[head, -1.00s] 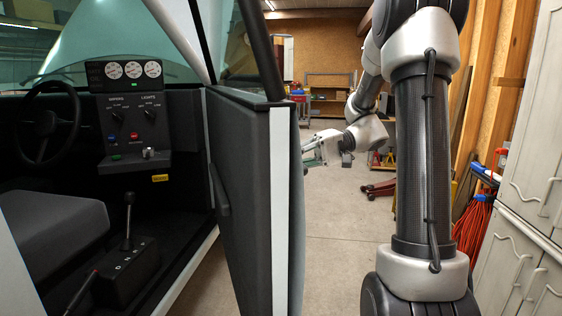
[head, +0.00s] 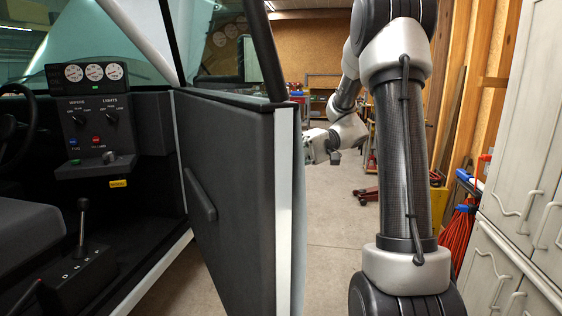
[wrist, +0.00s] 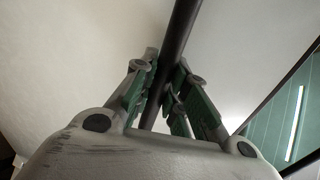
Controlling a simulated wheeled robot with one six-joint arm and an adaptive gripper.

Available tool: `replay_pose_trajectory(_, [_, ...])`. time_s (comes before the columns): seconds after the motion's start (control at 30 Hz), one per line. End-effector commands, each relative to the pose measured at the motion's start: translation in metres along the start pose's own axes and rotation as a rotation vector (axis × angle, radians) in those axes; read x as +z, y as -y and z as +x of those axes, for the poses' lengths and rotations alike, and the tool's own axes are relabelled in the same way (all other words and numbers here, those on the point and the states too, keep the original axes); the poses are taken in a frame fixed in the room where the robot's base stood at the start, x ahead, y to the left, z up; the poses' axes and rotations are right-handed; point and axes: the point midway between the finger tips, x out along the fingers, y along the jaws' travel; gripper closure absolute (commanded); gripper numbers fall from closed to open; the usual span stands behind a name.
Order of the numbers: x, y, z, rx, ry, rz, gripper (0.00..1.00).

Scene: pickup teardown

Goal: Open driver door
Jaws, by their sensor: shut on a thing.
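The driver door (head: 235,190) stands open, its dark inner panel with a pull handle facing me and its white edge toward the right. The cab interior is exposed at the left. My gripper (wrist: 163,88) is shut on a dark bar (wrist: 183,30) that runs along the pale door surface in the wrist view; it looks like the outside handle. In the head view my gripper (head: 320,146) is at the door's outer side, its fingertips hidden behind the door edge.
The dashboard (head: 95,120) and gear lever (head: 82,222) show in the cab. White cabinets (head: 530,150) and a red cable bundle (head: 458,240) line the right side. A red jack (head: 366,195) lies on the floor behind my arm. Concrete floor between door and arm is clear.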

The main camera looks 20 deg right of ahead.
Motion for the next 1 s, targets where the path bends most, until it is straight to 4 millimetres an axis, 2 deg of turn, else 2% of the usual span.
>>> replay_pose_trajectory(0.2, [-0.001, -0.001, 0.0, 0.002, -0.002, 0.001, 1.0])
replay_pose_trajectory(0.23, [-0.001, -0.001, 0.0, 0.002, -0.002, 0.001, 0.83])
replay_pose_trajectory(0.33, [-0.001, -0.001, 0.0, 0.001, -0.002, 0.001, 0.65])
replay_pose_trajectory(0.37, [-0.001, -0.001, 0.0, 0.001, -0.002, 0.001, 0.63])
replay_pose_trajectory(0.73, [-0.001, 0.0, -0.006, 0.0, -0.002, 0.0, 0.63])
replay_pose_trajectory(1.0, [-0.001, -0.001, -0.051, 0.001, -0.004, 0.001, 0.63])
